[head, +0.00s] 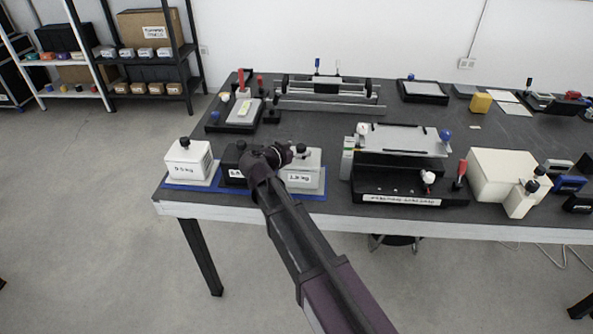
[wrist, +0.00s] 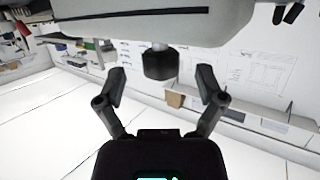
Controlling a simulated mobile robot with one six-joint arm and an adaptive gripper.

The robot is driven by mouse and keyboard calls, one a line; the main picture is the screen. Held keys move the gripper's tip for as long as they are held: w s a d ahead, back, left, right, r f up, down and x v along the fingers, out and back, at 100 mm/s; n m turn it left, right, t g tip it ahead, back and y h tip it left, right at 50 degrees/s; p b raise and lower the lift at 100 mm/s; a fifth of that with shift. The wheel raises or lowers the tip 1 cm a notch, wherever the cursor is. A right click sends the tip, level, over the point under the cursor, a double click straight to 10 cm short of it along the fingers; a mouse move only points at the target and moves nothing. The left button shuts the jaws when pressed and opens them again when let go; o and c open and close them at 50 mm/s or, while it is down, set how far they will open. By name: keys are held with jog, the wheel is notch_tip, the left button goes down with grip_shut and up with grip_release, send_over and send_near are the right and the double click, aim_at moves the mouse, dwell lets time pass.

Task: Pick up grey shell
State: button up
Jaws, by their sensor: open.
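A light grey box-shaped shell (head: 307,172) with a black knob on top stands on a blue mat (head: 212,186) near the table's front left edge. A label is on its front; part of it is hidden behind my arm. In the wrist view a grey body (wrist: 150,24) fills the top, with its black knob (wrist: 160,64) pointing toward my gripper. My gripper (wrist: 160,80) is open and empty, with one finger on each side of the knob and gaps on both sides. In the head view my gripper (head: 287,153) is close to the shell's knob.
A white box (head: 186,160) marked 0.5 kg and a black box (head: 233,160) stand on the same mat. A black fixture with a plate (head: 400,185) stands just right of the shell. A cream box (head: 500,175) is further right.

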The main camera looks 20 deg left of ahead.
jog(key=shift+x, duration=0.8)
grip_shut()
